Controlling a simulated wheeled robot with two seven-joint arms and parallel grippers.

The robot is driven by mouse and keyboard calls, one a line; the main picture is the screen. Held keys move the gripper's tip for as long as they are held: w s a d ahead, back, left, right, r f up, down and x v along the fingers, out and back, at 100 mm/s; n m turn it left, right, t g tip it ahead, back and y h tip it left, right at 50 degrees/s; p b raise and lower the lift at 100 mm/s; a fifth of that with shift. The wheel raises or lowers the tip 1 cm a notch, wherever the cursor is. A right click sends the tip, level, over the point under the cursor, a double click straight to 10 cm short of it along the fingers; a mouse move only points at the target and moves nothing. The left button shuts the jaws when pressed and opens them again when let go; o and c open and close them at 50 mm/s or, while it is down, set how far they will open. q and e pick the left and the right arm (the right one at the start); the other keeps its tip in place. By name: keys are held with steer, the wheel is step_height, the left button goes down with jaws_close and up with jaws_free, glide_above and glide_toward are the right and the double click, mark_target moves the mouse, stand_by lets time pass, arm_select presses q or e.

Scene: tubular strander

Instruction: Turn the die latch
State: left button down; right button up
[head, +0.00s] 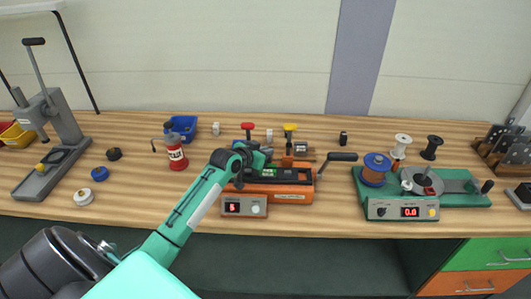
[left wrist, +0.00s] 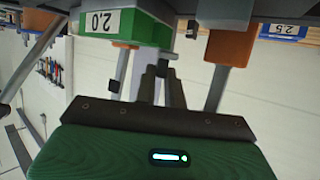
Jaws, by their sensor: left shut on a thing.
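In the left wrist view my left gripper's dark fingers (left wrist: 156,72) are shut on a small part beside a green block marked 2.0 (left wrist: 118,24). The held part is mostly hidden between the fingers; I take it to be the die latch. The latch's angle cannot be told. My right gripper is not in view.
A red-handled (head: 248,128) and a yellow-handled tool (head: 290,130) stand behind the device. Bare bench lies between the two machines.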

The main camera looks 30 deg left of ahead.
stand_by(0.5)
arm_select(q)
steer(key=c, duration=1.5)
jaws_free()
steer(key=shift+w+f, duration=0.1)
steer(key=shift+s+a+r, duration=0.1)
steer(key=shift+s+r, duration=0.1)
steer(key=shift+s, duration=0.25)
steer(key=b+v, duration=0.3)
steer(key=v, duration=1)
steer(key=shift+w+a+r, duration=0.1)
